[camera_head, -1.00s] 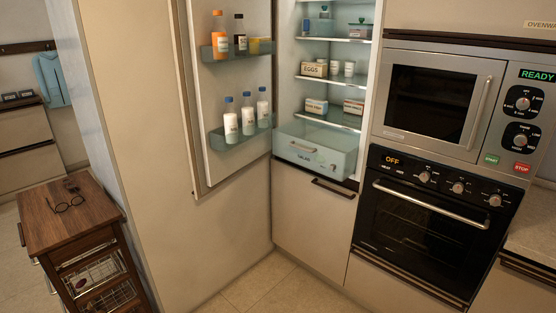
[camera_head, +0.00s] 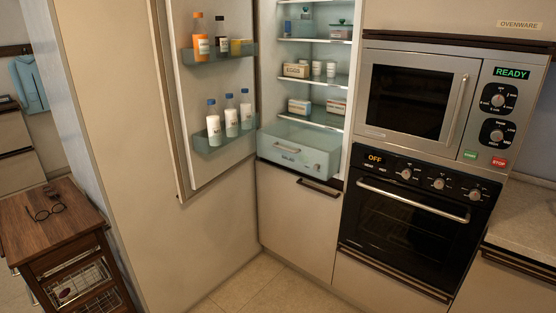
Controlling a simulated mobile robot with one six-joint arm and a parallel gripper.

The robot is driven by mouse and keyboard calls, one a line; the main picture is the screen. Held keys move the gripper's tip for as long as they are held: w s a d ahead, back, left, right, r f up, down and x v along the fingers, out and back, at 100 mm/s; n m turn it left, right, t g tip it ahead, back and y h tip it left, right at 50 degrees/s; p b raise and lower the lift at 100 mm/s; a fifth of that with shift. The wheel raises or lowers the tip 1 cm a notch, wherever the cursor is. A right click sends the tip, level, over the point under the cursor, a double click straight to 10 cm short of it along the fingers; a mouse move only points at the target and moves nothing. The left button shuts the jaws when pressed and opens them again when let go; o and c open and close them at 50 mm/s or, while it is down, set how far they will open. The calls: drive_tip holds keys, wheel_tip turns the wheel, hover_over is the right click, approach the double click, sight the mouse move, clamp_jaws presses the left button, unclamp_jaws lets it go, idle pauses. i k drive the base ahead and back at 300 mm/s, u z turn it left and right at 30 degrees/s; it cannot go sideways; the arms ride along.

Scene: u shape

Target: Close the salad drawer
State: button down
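The salad drawer (camera_head: 292,157) is a pale blue-green, see-through box at the bottom of the open fridge. The fridge door (camera_head: 208,160) stands open to the left of the drawer. My gripper is not in view.
The fridge shelves (camera_head: 316,80) hold boxes and small jars. The door racks (camera_head: 222,138) hold several bottles. A microwave (camera_head: 410,95) and an oven (camera_head: 400,215) stand to the right. A wooden trolley (camera_head: 70,225) with glasses is at lower left. Bare floor (camera_head: 250,285) lies in front.

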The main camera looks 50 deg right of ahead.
sight(284, 160)
drive_tip(key=i, duration=1)
